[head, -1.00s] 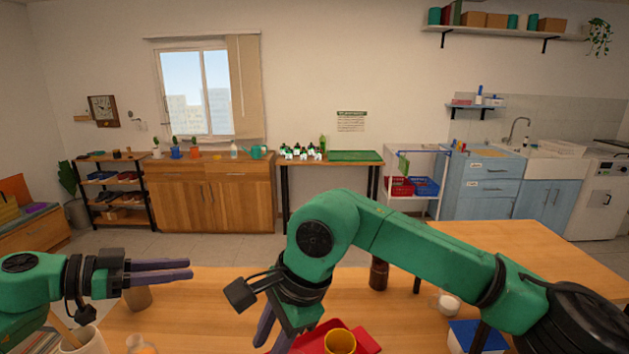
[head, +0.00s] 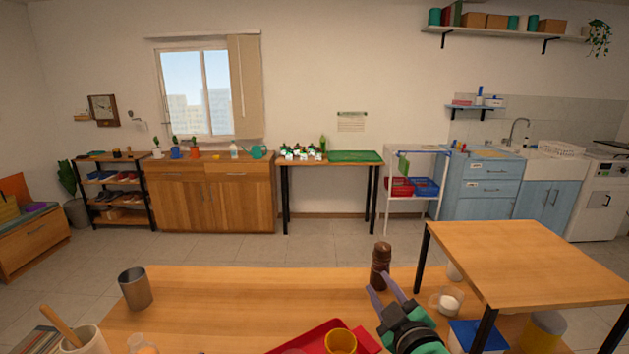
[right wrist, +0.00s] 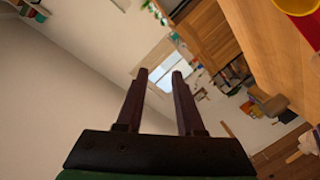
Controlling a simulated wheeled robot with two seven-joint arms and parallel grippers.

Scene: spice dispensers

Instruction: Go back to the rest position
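My right gripper (head: 385,291) is low at the front of the table in the head view, its two purple fingers apart and pointing away from me. Nothing is between the fingers, and they also show spread and empty in the right wrist view (right wrist: 161,98). A brown grinder-like bottle (head: 381,266) stands just beyond the fingertips; I cannot tell whether they touch. My left gripper is out of view.
A red tray (head: 302,338) with a yellow cup (head: 341,342) lies left of my right gripper. A glass with white contents (head: 447,301) stands to its right, beside a raised wooden stand (head: 530,262). A metal cup (head: 134,288) and a mug (head: 88,342) stand left. The table's middle-left is clear.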

